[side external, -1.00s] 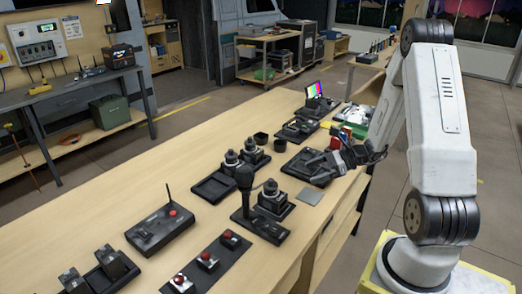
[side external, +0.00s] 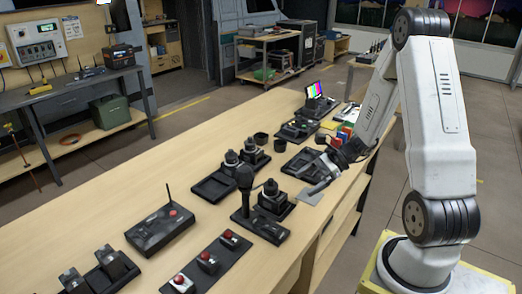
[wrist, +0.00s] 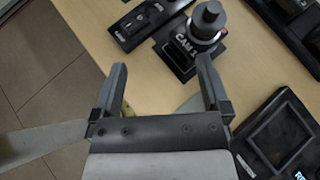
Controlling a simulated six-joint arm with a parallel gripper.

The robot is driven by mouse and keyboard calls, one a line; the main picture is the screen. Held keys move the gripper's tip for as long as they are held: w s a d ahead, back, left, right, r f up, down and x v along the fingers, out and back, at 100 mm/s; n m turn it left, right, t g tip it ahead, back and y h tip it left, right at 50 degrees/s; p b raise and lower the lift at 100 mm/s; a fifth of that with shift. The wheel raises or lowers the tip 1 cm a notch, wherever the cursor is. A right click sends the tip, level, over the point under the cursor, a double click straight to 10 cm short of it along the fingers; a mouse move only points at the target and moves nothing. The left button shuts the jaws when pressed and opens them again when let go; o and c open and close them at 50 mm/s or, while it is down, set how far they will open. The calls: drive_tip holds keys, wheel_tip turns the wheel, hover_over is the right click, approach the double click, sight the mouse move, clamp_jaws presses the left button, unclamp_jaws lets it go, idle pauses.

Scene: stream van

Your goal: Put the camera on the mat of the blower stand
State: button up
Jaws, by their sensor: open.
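A dark round-topped camera lettered CAM 1 (wrist: 205,22) stands upright on a black base in the wrist view; in the side view it is most likely the near camera (side external: 271,197). My gripper (wrist: 162,88) is open and empty, with bare wood between its fingers. It also shows in the side view (side external: 316,183), low over the table, apart from the camera. A long black base with a tall bulb-topped part (side external: 244,180) looks like the blower stand. Its flat surface (side external: 268,232) lies in front; I cannot make out the mat's edges.
Two similar dark devices (side external: 232,162) stand behind the near camera. A control box with an antenna (side external: 160,228) and red buttons (side external: 207,262) stand left and front.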

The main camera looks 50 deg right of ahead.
drive_tip(key=s+a+r+n+g+h, duration=0.1)
drive_tip(key=a+n+g+h, duration=0.1)
drive_tip(key=a+n+h, duration=0.2)
drive_tip(key=s+a+r+n+g+h, duration=0.1)
drive_tip(key=a+n+h, duration=0.4)
drive_tip(key=a+n, duration=0.6)
drive_tip(key=r+n+g, duration=0.1)
drive_tip(key=n, duration=0.8)
drive_tip(key=shift+n+g, duration=0.3)
